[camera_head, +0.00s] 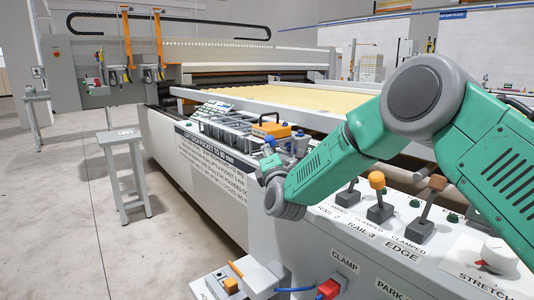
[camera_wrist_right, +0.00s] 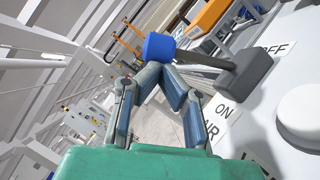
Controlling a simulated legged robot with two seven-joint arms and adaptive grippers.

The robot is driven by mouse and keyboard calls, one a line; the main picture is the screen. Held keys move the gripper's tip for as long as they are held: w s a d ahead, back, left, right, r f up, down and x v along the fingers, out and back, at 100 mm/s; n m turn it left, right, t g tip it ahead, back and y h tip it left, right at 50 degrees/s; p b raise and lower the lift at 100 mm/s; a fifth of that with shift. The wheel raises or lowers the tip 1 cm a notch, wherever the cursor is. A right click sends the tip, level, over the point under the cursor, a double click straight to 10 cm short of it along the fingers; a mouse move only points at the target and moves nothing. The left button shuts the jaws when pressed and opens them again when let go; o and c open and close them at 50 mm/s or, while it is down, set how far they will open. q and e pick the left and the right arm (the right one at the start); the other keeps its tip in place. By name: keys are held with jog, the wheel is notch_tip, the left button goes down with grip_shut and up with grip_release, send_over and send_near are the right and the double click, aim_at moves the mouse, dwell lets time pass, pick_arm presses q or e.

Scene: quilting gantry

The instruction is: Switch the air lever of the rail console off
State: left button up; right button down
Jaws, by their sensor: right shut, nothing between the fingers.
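The air lever has a blue knob (camera_wrist_right: 160,47) on a grey shaft, rising from a dark base (camera_wrist_right: 245,70) in the right wrist view. In the head view my right gripper (camera_head: 269,164) is small, at the far end of the rail console (camera_head: 345,235), by the tray. My left gripper is out of view.
A grey tray (camera_head: 225,132) and an orange tool (camera_head: 270,130) lie beyond my gripper.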

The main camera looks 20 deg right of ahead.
jog(key=shift+a+r, duration=0.1)
jog(key=shift+a+r+p, duration=0.2)
jog(key=shift+a+p, duration=0.05)
jog(key=shift+p, duration=0.15)
jog(key=shift+w+r+m+p, duration=0.1)
jog(key=shift+r+m+p, duration=0.2)
jog(key=shift+p, duration=0.5)
jog(key=shift+d+p, duration=0.3)
jog(key=w+d+r+m+g+p, duration=0.2)
jog(key=d+m+g+p, duration=0.1)
jog(key=d+m+p, duration=0.3)
jog(key=shift+w+d+p, duration=0.15)
jog(key=shift+d+p, duration=0.05)
jog(key=shift+p, duration=1.05)
jog(key=shift+r, duration=0.1)
